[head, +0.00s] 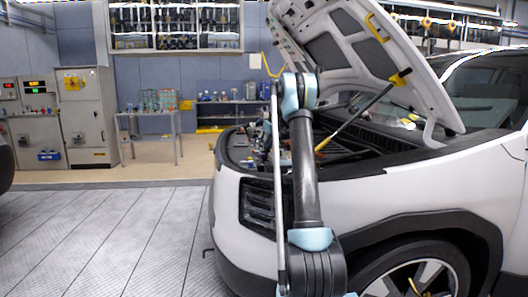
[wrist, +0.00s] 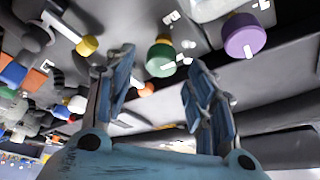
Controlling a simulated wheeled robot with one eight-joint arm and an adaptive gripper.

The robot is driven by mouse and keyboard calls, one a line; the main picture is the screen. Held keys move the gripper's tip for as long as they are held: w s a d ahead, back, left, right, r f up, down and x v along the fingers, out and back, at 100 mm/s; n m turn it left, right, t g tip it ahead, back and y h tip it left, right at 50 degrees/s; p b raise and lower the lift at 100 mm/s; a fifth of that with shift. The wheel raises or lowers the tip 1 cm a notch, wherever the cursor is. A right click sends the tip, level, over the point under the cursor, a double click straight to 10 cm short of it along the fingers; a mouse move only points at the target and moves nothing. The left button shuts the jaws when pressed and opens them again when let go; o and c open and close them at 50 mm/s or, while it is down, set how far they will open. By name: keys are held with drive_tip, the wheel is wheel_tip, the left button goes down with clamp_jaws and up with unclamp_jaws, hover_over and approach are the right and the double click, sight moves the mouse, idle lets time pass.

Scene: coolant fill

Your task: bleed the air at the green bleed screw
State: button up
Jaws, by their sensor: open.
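A round green cap or screw head (wrist: 161,58) with a white mark shows in the wrist view, between and beyond my fingertips. In the head view my arm reaches to the engine bay (head: 345,150) of the white car (head: 350,200), and my gripper is hidden.
A purple cap (wrist: 244,37) lies right of the green one and a yellow cap (wrist: 87,45) left. Several coloured parts crowd the wrist view's left side. The raised hood (head: 345,45) and its prop rod (head: 352,119) stand above the bay. The floor (head: 100,235) at left is clear.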

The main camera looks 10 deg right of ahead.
drive_tip(key=v, duration=0.9)
drive_tip(key=shift+r, duration=0.2)
drive_tip(key=shift+s+d, duration=0.1)
drive_tip(key=shift+d, duration=0.05)
